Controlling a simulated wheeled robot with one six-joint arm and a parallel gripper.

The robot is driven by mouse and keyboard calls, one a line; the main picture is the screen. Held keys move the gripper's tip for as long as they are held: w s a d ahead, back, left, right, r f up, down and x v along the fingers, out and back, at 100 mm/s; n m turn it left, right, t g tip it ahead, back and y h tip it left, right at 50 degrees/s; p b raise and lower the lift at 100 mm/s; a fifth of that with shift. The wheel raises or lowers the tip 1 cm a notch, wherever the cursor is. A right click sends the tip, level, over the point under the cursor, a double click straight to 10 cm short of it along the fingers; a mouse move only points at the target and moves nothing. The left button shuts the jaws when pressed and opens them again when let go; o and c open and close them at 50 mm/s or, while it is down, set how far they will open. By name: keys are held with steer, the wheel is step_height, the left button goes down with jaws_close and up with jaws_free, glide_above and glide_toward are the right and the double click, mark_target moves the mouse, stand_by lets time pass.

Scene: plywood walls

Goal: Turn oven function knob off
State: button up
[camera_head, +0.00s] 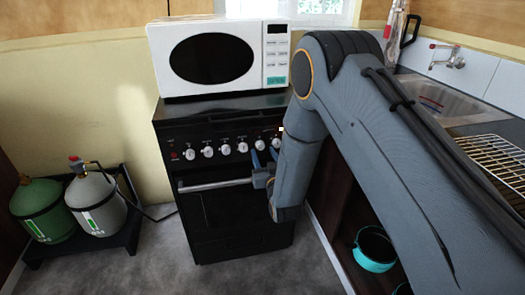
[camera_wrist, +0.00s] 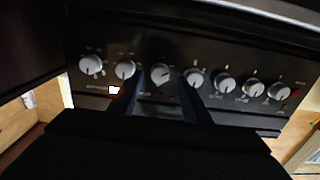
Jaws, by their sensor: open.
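The black oven (camera_head: 222,215) has a row of several silver knobs along its front panel (camera_wrist: 215,50). My gripper (camera_head: 266,154) is open in front of the right part of this row. In the wrist view, the two dark fingers of my gripper (camera_wrist: 161,84) reach up on either side of one knob (camera_wrist: 161,75). That knob's pointer looks slanted, unlike the more upright neighbours. I cannot tell whether the fingers touch it. The labels are too small to read, so I cannot tell which knob is the oven function knob. My arm hides the panel's right end in the head view.
A white microwave (camera_head: 215,57) stands on the oven top. The oven door handle (camera_head: 215,185) sticks out below the knobs. Two gas bottles (camera_head: 97,205) stand at left. A sink (camera_head: 440,103) and wire rack (camera_head: 497,162) are at right. The floor before the oven is clear.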

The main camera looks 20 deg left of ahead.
mark_target(261, 148)
steer(key=shift+x, duration=1.55)
steer(key=shift+c, duration=0.4)
